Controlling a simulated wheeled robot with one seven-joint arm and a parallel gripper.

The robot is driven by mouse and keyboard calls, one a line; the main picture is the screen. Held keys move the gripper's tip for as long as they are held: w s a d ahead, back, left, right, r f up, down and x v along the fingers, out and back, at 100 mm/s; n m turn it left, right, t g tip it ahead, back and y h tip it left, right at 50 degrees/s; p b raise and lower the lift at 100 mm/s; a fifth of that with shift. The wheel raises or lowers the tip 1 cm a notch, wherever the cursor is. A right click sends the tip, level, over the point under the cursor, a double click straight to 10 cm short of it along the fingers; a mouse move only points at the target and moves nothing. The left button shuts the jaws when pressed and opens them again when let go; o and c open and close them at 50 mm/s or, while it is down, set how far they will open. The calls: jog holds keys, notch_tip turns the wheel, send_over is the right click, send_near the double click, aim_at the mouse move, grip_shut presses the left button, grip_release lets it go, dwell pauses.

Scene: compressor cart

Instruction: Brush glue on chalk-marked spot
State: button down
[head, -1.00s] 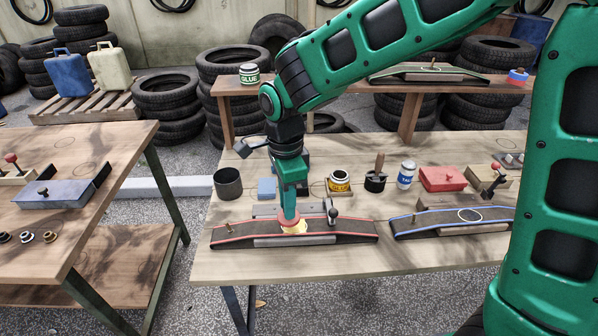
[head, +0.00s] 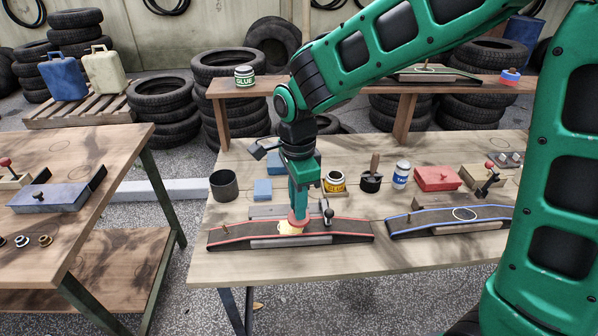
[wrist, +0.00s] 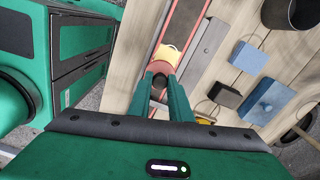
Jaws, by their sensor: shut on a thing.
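My gripper (head: 298,212) points down over the red-edged dark strip (head: 340,229) on the middle table. It is shut on a brush with a reddish-pink body (head: 298,219), which also shows between the fingers in the wrist view (wrist: 160,68). A pale yellow patch (head: 288,229) lies on the strip beside the brush's lower end; it also shows in the wrist view (wrist: 169,52). The bristles are hidden, so contact is unclear. No chalk outline is clear around the patch. The blue-edged strip (head: 420,222) at the right bears a white chalk oval (head: 465,213).
A GLUE can (head: 245,76) stands on the back shelf.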

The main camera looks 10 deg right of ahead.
jog(key=shift+d+r, duration=0.15)
jog(key=shift+d, duration=0.15)
notch_tip(320, 180, up, 2)
jog(key=shift+r, duration=0.25)
jog(key=shift+a+r, duration=0.2)
jog(key=shift+r, duration=2.45)
